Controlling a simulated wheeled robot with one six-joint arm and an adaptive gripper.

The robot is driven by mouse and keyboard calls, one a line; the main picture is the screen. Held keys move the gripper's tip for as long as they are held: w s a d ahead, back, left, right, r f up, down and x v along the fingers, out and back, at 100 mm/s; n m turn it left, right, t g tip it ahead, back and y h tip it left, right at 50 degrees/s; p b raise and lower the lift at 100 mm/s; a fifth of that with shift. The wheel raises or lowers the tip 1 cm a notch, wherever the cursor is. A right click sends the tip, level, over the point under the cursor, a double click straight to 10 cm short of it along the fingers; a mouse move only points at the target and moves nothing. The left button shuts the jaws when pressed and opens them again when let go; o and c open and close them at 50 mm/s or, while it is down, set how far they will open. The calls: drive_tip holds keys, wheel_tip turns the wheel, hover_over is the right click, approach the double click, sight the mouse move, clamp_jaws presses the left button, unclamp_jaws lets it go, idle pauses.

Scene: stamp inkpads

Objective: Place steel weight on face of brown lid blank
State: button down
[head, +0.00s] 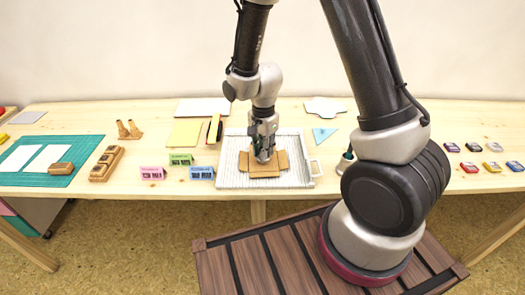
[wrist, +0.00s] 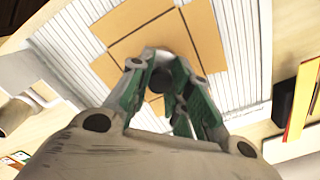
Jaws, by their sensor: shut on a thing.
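The brown lid blank (head: 246,170) lies flat on a white ribbed tray (head: 226,176) in the head view, with flaps spread out around its middle. It also shows in the wrist view (wrist: 136,18) as brown panels beyond the fingers. My gripper (head: 263,152) points down over the middle of the blank. In the wrist view its green-padded fingers (wrist: 162,88) are shut on the steel weight (wrist: 158,80), which shows as a dark knob with a pale rounded body beyond it. The fingers hide much of the weight. I cannot tell whether its base touches the blank.
Pink, green and blue small boxes (head: 202,173) stand left of the tray. A green mat (head: 62,181) and wooden stamp holders (head: 106,163) are farther left. Several coloured inkpads (head: 472,167) lie at the right. A yellow sheet (head: 184,132) lies behind the boxes.

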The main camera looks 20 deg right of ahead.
drive_tip(key=shift+f, duration=0.3)
drive_tip(key=shift+f, duration=0.15)
drive_tip(key=c, duration=1.3)
unclamp_jaws()
drive_tip(key=s+d+r+n+t, duration=0.1)
drive_tip(key=d+r, duration=0.1)
drive_tip(key=r, duration=0.8)
drive_tip(key=s+d+r+n, duration=0.1)
drive_tip(key=d+r, duration=0.2)
drive_tip(key=r, duration=0.6)
drive_tip(key=s+d+r+n+t, duration=0.1)
drive_tip(key=s+d+r+n, duration=0.2)
drive_tip(key=s+r, duration=0.1)
drive_tip(key=s+d+r+n+t, duration=0.1)
drive_tip(key=s+d+r+n, duration=0.2)
drive_tip(key=s, duration=0.4)
drive_tip(key=s+d+r+n+t, duration=0.1)
drive_tip(key=s+d+r+n, duration=0.3)
drive_tip(key=s+r, duration=0.1)
drive_tip(key=shift+s, duration=0.55)
